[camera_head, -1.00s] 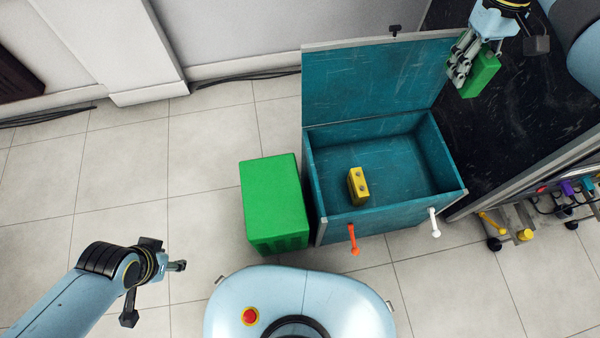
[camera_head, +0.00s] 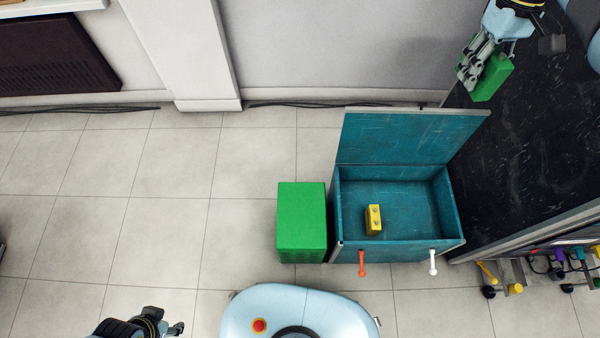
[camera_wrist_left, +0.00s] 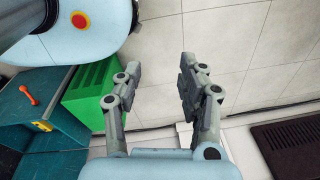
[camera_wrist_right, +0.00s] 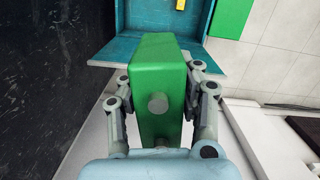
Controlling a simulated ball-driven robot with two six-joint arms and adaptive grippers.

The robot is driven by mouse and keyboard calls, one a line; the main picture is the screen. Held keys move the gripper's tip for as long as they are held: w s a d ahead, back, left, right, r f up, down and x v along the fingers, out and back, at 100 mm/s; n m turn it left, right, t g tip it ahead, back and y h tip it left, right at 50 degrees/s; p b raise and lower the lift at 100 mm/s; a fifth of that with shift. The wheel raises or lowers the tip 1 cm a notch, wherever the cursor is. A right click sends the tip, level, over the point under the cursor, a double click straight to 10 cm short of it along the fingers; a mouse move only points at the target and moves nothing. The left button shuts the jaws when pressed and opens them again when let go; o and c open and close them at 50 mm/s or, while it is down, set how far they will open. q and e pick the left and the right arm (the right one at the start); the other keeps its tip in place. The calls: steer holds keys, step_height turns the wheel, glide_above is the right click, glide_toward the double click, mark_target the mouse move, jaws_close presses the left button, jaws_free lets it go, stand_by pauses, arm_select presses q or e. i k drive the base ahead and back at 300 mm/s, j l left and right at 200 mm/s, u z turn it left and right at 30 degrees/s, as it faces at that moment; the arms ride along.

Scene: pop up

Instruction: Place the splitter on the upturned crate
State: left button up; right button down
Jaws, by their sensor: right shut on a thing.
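The splitter, a green block (camera_head: 491,78) with a round grey stub on its end, is held in my right gripper (camera_head: 471,72) at the top right, above the dark surface. In the right wrist view the fingers press on both sides of the block (camera_wrist_right: 158,75). The upturned crate (camera_head: 302,215) is a green box on the floor, left of the teal chest, its flat top bare. It also shows in the left wrist view (camera_wrist_left: 90,92). My left gripper (camera_wrist_left: 160,70) is open and empty; in the head view it is low at the bottom left, partly cut off.
The teal chest (camera_head: 345,240) stands open beside the crate, its lid raised, with a yellow block (camera_head: 373,219) inside. Orange (camera_head: 362,262) and white (camera_head: 433,262) handles stick out in front. A dark worktop (camera_head: 530,150) fills the right. Floor left of the crate is clear.

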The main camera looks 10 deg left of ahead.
mark_target(302, 212)
steer(key=k+u, duration=0.15)
steer(key=u, duration=0.3)
steer(key=k+u, duration=0.15)
steer(key=u, duration=0.35)
steer(key=k+u, duration=0.15)
steer(key=u, duration=0.3)
